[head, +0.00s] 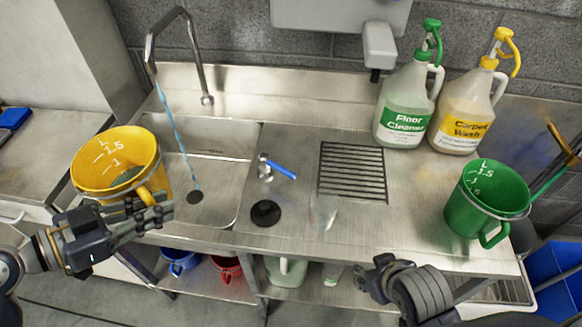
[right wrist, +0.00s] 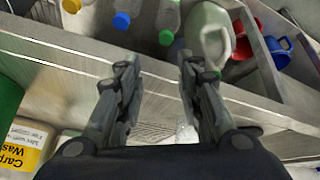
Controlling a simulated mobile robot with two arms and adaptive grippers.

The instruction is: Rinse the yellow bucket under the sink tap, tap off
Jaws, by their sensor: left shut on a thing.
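The yellow bucket (head: 105,152) is at the left edge of the sink (head: 215,150) in the head view, tilted, with a grey-green patch inside. My left gripper (head: 150,212) is shut on the bucket's handle at its front right. The tap (head: 180,14) arches over the sink, and a thin blue stream (head: 173,115) runs from it into the basin, to the right of the bucket and apart from it. The blue tap lever (head: 282,170) is right of the basin. My right gripper (right wrist: 158,64) is open and empty, in front of the counter's front edge.
A green bucket (head: 478,205) stands on the counter's right side. The floor cleaner (head: 405,105) and carpet wash (head: 462,110) bottles stand at the back right. A slotted drain (head: 352,172) lies mid-counter. Blue (head: 180,262) and red (head: 226,268) jugs are on the shelf below.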

